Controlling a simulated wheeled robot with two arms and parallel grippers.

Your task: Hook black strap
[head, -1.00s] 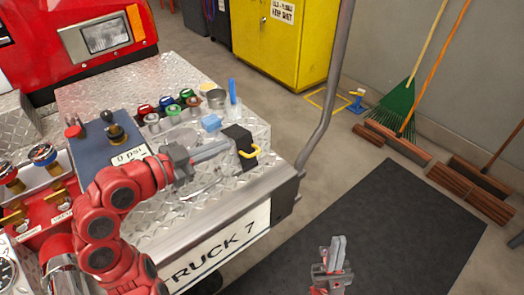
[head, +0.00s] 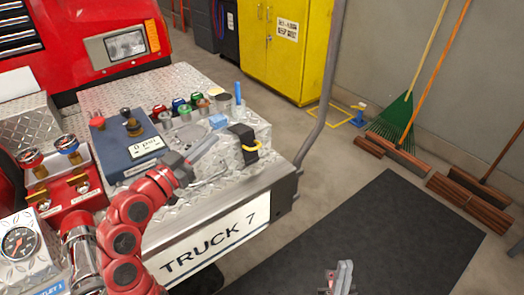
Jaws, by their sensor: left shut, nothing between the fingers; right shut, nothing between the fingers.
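The black strap (head: 243,138) lies over the right front corner of the diamond-plate bumper top. A yellow hook or handle (head: 254,147) shows against it; I cannot tell how the two are joined. My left gripper (head: 214,139) is shut and empty, a little left of the strap. Its fingers point toward the strap with a gap between. My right gripper (head: 345,268) is shut and empty, low in the picture, in front of the dark floor mat and away from the bumper.
Behind the strap stand several coloured caps (head: 181,105), a blue upright item (head: 238,92) and a light-blue block (head: 218,121). A grey pole (head: 331,80) rises right of the bumper. The floor mat (head: 380,215) is clear.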

